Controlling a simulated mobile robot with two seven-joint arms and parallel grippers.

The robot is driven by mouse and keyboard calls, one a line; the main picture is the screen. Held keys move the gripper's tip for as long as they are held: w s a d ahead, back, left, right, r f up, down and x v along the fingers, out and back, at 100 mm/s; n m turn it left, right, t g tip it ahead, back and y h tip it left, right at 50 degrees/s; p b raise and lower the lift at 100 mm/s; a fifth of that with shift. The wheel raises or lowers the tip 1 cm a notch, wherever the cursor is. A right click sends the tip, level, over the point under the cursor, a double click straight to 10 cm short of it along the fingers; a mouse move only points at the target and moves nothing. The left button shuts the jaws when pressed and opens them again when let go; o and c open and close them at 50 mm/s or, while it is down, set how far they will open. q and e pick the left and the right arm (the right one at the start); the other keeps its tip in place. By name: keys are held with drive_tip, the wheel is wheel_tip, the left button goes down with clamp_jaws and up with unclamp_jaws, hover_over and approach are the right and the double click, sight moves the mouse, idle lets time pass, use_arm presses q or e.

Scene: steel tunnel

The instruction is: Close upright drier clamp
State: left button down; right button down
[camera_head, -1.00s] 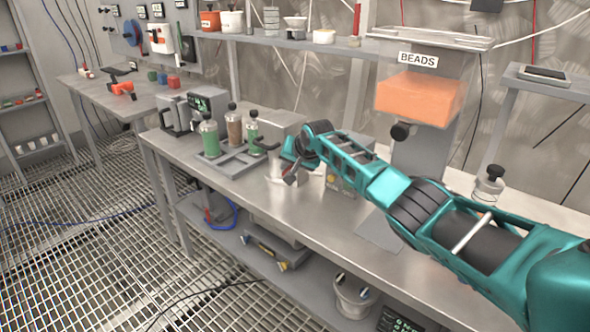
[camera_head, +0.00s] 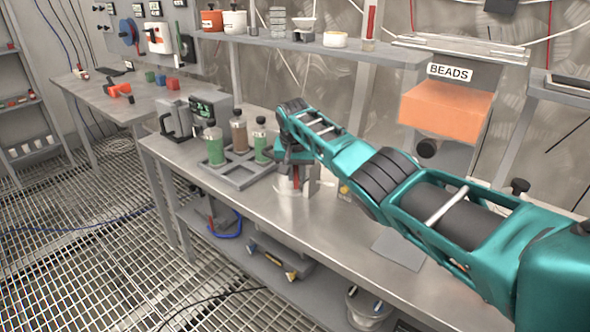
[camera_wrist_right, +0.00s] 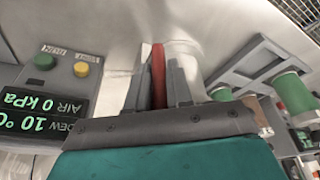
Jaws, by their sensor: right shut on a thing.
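A thin red lever (camera_wrist_right: 158,75) stands between the two grey fingers of my right gripper (camera_wrist_right: 156,92) in the right wrist view. I take it for the clamp's handle. My right gripper (camera_head: 297,182) points down over the bench in the head view, shut on that lever (camera_head: 296,176). A pale, translucent cylindrical body (camera_wrist_right: 184,56) lies just beyond the fingers; it looks like the drier. My gripper and arm hide most of it in the head view, so the clamp's angle is unclear. My left gripper is out of view.
A grey rack (camera_head: 238,180) with green and brown columns stands left of my gripper. An orange BEADS hopper (camera_head: 445,104) stands behind my arm.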

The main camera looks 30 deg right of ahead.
drive_tip(key=shift+a, duration=0.1)
drive_tip(key=c, duration=1.1)
unclamp_jaws()
drive_tip(key=shift+f, duration=0.1)
